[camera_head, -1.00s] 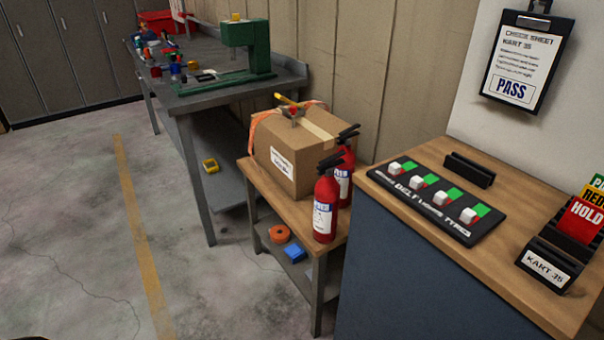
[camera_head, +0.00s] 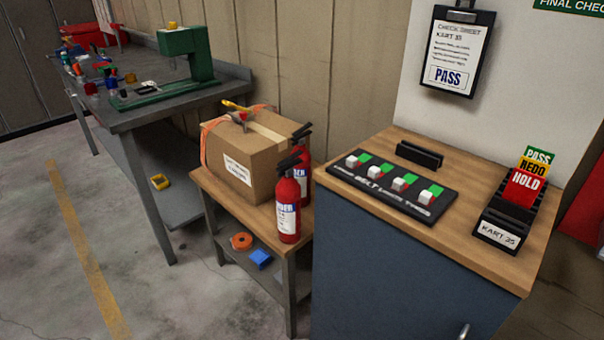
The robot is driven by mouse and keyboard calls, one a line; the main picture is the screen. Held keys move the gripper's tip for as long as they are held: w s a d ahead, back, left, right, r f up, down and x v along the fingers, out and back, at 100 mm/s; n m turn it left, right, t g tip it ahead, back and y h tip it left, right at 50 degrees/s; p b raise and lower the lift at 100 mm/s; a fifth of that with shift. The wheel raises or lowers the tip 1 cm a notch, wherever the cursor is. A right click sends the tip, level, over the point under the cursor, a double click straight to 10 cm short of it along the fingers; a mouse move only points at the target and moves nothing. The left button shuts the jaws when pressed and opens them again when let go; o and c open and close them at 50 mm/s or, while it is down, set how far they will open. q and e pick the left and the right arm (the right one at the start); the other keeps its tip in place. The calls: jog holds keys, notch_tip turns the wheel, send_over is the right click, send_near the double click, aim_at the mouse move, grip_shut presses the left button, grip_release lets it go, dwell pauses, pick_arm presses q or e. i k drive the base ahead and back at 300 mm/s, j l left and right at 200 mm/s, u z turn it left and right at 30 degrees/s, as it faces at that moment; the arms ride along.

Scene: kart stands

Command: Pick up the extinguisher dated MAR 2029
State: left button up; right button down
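Two red fire extinguishers with black handles stand upright on a small wooden-topped table (camera_head: 258,216). The front extinguisher (camera_head: 288,190) is at the table's near right corner and shows a white label. The rear extinguisher (camera_head: 304,172) stands just behind it, partly hidden by it. The date on either label is too small to read. Neither of my grippers is in view.
A cardboard box (camera_head: 235,165) stands left of the extinguishers. A blue cabinet (camera_head: 400,270) with a wooden top, a switch panel (camera_head: 385,195) and a card rack (camera_head: 500,225) stands close on the right. A grey workbench (camera_head: 120,115) is behind left. Floor at front left is clear.

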aim_at(302, 172)
jog(key=i+j+z, duration=0.1)
jog(key=z, duration=0.85)
jog(key=j+z, duration=0.95)
jog(key=j, duration=1)
jog(key=k+j+z, duration=0.1)
jog(key=j, duration=0.3)
jog(key=i+j, duration=0.2)
jog(key=j, duration=0.15)
jog(key=i+j, duration=0.15)
jog(key=j, duration=0.2)
